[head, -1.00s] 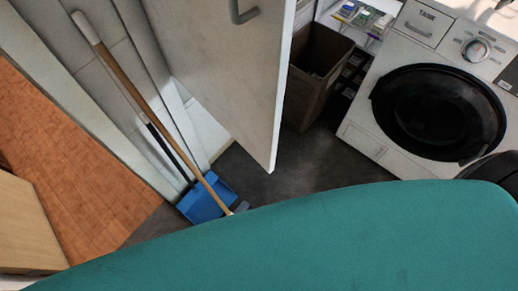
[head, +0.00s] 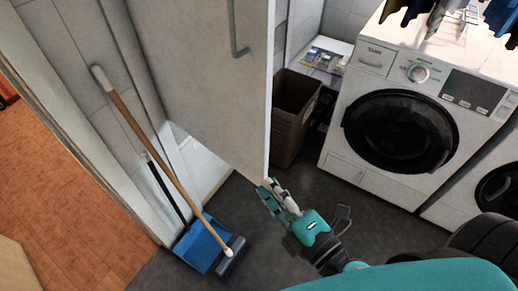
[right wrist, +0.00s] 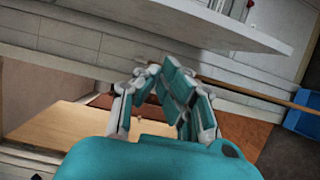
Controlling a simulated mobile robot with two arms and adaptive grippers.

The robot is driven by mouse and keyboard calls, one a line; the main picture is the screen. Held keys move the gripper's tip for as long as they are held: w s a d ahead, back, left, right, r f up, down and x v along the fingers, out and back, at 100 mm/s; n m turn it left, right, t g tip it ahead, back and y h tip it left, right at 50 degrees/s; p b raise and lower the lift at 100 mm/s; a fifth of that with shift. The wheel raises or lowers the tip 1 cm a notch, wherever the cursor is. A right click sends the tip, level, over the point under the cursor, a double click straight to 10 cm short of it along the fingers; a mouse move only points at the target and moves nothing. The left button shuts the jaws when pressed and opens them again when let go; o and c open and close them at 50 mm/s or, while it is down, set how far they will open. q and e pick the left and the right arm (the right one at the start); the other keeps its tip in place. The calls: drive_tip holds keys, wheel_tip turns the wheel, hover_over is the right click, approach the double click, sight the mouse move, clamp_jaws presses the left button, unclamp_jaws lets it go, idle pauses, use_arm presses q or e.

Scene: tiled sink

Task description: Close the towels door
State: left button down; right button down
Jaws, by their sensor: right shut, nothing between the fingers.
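The white door (head: 205,75) with a grey bar handle (head: 236,30) stands open in the head view, its free edge turned toward the room. My right gripper (head: 271,192) is shut and empty, close to the lower free corner of the door; whether it touches the door I cannot tell. In the right wrist view the gripper's fingers (right wrist: 158,78) are drawn together with nothing held, below a white panel or shelf edge (right wrist: 200,25). The inside of the cupboard is hidden behind the door. My left gripper is not in view.
A broom (head: 150,145) and blue dustpan (head: 200,246) lean at the wall left of the door. A brown basket (head: 289,130) stands just right of the door. A washing machine (head: 400,110) is further right. Dark floor (head: 225,210) is clear below the door.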

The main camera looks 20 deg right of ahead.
drive_tip(key=p, duration=0.5)
hover_over(259, 149)
drive_tip(key=s+a, duration=0.5)
drive_tip(key=d, duration=0.1)
drive_tip(key=w+d, duration=0.1)
drive_tip(key=d, duration=0.1)
drive_tip(key=shift+w+d+p, duration=0.1)
drive_tip(key=shift+d+p, duration=0.2)
drive_tip(key=shift+p, duration=0.1)
